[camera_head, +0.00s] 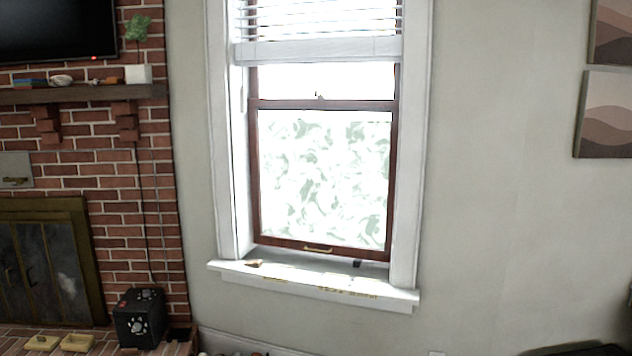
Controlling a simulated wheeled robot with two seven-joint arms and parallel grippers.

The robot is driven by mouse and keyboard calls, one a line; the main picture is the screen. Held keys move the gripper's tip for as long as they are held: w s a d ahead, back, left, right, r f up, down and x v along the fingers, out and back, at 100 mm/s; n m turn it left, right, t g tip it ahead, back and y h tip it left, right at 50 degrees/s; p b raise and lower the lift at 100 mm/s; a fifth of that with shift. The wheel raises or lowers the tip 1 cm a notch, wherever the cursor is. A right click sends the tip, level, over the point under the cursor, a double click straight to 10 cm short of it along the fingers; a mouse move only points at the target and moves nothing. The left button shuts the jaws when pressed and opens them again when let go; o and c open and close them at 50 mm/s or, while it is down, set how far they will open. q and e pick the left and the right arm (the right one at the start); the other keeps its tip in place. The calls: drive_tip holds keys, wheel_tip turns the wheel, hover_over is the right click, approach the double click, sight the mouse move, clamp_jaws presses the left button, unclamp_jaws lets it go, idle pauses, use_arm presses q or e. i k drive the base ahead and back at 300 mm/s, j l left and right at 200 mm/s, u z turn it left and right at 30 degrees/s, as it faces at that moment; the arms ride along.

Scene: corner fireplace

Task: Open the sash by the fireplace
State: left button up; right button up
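The sash (254,180) is a brown-framed lower window pane with a frosted, leafy pattern, set in a white window frame beside the brick fireplace. Its bottom rail rests at the sill, so it looks closed. A small brass-coloured handle (318,248) sits in the middle of the bottom rail. A small latch (319,97) shows on the meeting rail at the top of the sash. The fireplace (45,265) is at the left, with a brass-edged dark front. Neither of my grippers is in view.
The white sill (310,282) holds a small brown object (254,263) and a small dark one (357,263). White blinds (320,48) cover the window's top. A black box with dials (141,318) stands on the hearth. Wall right of the window is bare up to two pictures.

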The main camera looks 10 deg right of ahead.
sight(357, 251)
drive_tip(key=i+l+u, duration=0.3)
drive_tip(key=i+l, duration=1.65)
